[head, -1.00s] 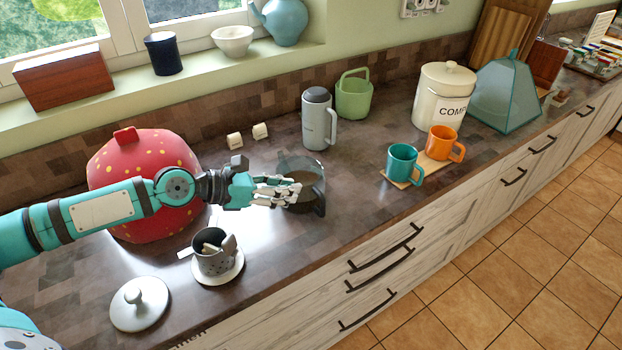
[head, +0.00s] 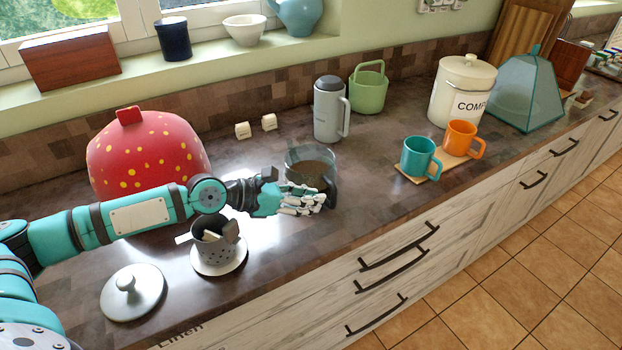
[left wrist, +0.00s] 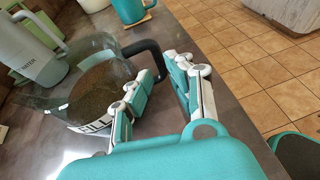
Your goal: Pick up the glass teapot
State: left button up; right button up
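The glass teapot (head: 309,163) stands upright on the dark counter, clear-walled with dark brown contents and a black handle. In the left wrist view the teapot (left wrist: 92,85) is at the left, and its black handle (left wrist: 143,47) reaches toward my fingers. My left gripper (head: 312,203) is at the teapot's near side, partly covering its lower part in the head view. In the left wrist view the left gripper (left wrist: 172,68) has its fingers apart. One finger is close beside the handle and hides its lower end; I cannot tell whether they touch. My right gripper is not in view.
A grey water jug (head: 328,112) stands behind the teapot. A grey strainer cup (head: 212,240) on a saucer and a round lid (head: 133,292) lie near my left arm. A red strawberry-like pot (head: 150,150) is behind the arm. Teal and orange mugs (head: 418,157) stand right.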

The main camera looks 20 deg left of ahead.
pick_arm(q)
jog(key=x, duration=0.2)
jog(key=p+x, duration=0.1)
jog(key=shift+w+d+r, duration=0.1)
jog(key=shift+w+d, duration=0.2)
jog(key=shift+w, duration=0.05)
jog(key=shift+w+d+f, duration=0.2)
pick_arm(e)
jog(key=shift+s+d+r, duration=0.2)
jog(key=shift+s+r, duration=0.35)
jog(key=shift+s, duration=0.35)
pick_arm(q)
jog(key=shift+c, duration=0.3)
grip_shut()
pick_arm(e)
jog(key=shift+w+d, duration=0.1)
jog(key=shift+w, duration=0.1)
pick_arm(q)
jog(key=shift+r, duration=0.15)
